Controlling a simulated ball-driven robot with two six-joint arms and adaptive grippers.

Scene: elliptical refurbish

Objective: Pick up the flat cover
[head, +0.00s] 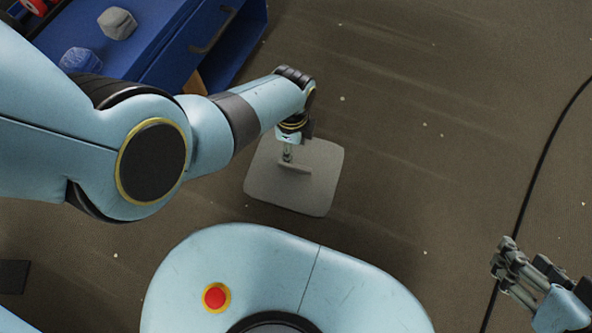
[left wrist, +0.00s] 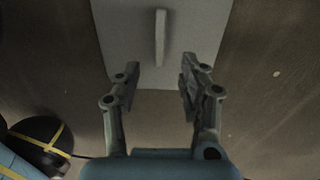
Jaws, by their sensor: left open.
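The flat cover (head: 318,196) is a light grey square plate with rounded corners, lying on the brown floor ahead of my base. A thin raised handle bar stands on its middle. My left gripper (head: 288,157) is above the cover, close to the bar in the head view, and partly hidden by my wrist. In the left wrist view, the left gripper (left wrist: 159,84) is open and empty, its fingers apart. The cover (left wrist: 204,38) and its bar (left wrist: 160,38) lie beyond the fingertips, with the bar lined up with the gap. My right gripper (head: 506,264) is far right, away from the cover.
A blue cabinet or cart (head: 165,50) with grey and blue lumpy items on top stands at the upper left. A black cable (head: 534,180) runs along the floor at the right. The floor between the cover and the cable is clear.

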